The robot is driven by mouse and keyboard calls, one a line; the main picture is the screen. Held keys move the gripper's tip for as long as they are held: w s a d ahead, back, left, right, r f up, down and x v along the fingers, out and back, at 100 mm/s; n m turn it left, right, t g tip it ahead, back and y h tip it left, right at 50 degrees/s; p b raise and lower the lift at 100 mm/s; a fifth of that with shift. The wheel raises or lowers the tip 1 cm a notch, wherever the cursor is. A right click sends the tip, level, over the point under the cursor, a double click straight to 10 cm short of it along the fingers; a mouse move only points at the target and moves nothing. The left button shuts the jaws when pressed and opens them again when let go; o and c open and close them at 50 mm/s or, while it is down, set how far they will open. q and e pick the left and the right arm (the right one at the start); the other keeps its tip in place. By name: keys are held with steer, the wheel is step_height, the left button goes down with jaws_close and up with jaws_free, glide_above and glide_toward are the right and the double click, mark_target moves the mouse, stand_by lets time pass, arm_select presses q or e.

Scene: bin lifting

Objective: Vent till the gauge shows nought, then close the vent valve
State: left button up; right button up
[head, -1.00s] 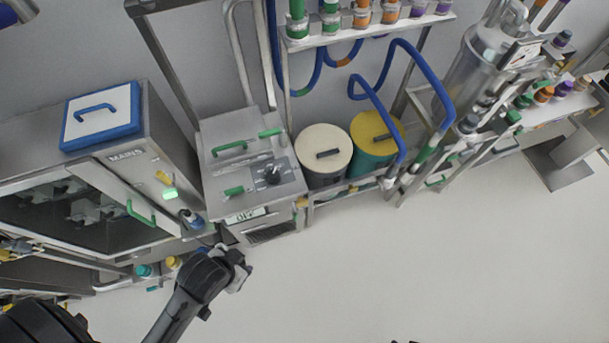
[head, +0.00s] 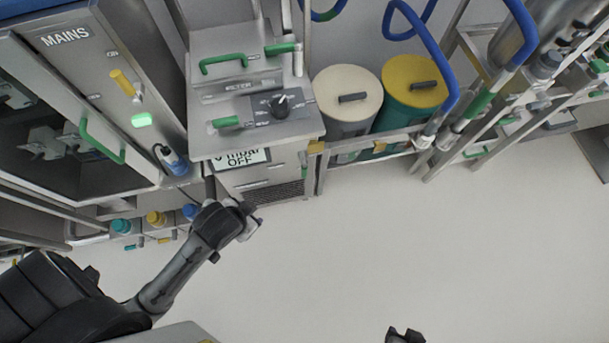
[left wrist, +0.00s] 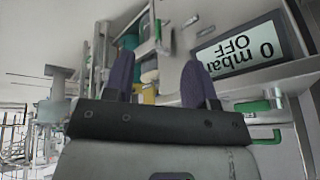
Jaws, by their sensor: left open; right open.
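The steel unit (head: 205,145) has a gauge display (head: 242,158) reading "0 mbar OFF"; it appears upside down in the left wrist view (left wrist: 240,52). On its top are a black dial knob (head: 282,106), a green bow handle (head: 223,64) and two stubby green grips, one at the back (head: 281,48) and one at the front (head: 226,122). I cannot tell which is the vent valve. My left gripper, below the display, shows open and empty in the left wrist view (left wrist: 158,72). My right gripper (head: 405,336) is open at the bottom edge, away from the unit.
A cabinet marked MAINS (head: 115,75) with a lit green button (head: 141,120) stands left. A cream-lidded bin (head: 345,85) and a yellow-lidded bin (head: 415,80) stand right of the unit. Blue hoses (head: 430,40) hang above. The floor (head: 450,240) in front is clear.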

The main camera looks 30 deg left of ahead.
arm_select(q)
steer(key=w+a+f+y+b, duration=0.1)
steer(key=w+a+f+b, duration=0.1)
steer(key=f+b, duration=0.6)
steer(key=w+a+f+b, duration=0.1)
steer(key=f+b, duration=0.4)
steer(key=f, duration=0.5)
steer(key=t+h+b, duration=0.5)
steer(key=t+b, duration=0.6)
steer(key=t, duration=0.2)
glide_toward(302, 171)
steer(key=w+b, duration=0.1)
steer(key=w, duration=0.2)
steer(key=w+d+b, duration=0.1)
steer(key=w+b, duration=0.1)
steer(key=w, duration=0.1)
steer(key=w+d+b, duration=0.1)
steer(key=w, duration=0.2)
steer(key=shift+w+d+r+b, duration=0.1)
steer(key=shift+w+b, duration=0.35)
steer(key=shift+w, duration=0.6)
steer(key=shift+c, duration=0.3)
steer(key=c, duration=0.4)
jaws_close()
